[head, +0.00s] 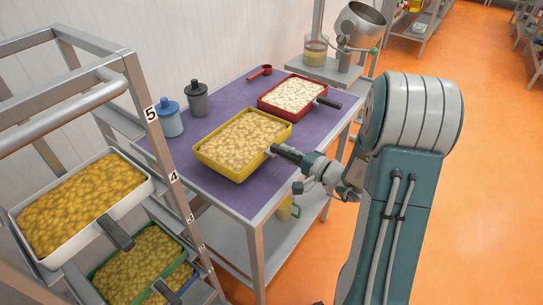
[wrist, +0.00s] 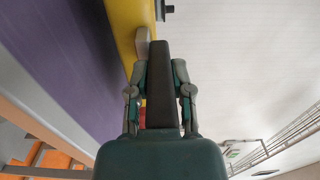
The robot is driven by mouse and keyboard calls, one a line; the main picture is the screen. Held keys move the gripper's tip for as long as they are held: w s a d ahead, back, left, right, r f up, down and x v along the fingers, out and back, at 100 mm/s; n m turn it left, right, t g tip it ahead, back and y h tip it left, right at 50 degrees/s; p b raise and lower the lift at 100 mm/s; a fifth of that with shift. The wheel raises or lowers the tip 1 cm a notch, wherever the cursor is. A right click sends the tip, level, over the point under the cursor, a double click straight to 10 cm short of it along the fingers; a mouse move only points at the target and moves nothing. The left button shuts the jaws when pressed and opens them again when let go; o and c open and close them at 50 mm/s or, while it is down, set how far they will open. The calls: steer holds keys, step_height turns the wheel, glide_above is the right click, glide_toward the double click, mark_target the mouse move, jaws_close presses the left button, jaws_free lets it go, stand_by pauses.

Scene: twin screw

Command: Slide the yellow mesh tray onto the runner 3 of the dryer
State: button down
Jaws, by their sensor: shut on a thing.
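The yellow mesh tray (head: 237,176), filled with pale yellowish pieces, is over the purple top of the steel table, level as far as I can see. I cannot tell whether it touches the top. My gripper (head: 297,158) is shut on the tray's dark handle (head: 286,152), at the tray's right side. In the wrist view the handle (wrist: 160,75) lies between the fingers, with the yellow tray wall (wrist: 122,25) beyond it. The dryer rack (head: 158,140) stands at the left, its post labelled 5, 4, 3 (head: 189,218) and 2 downward. Runner 3 itself is largely hidden.
A white tray (head: 150,187) sits in the rack near label 4, and a green tray (head: 95,275) sits lower; their handles stick out. Orange floor is open at right.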

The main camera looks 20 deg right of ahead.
steer(key=v, duration=1.7)
stand_by(0.5)
steer(key=shift+s, duration=0.1)
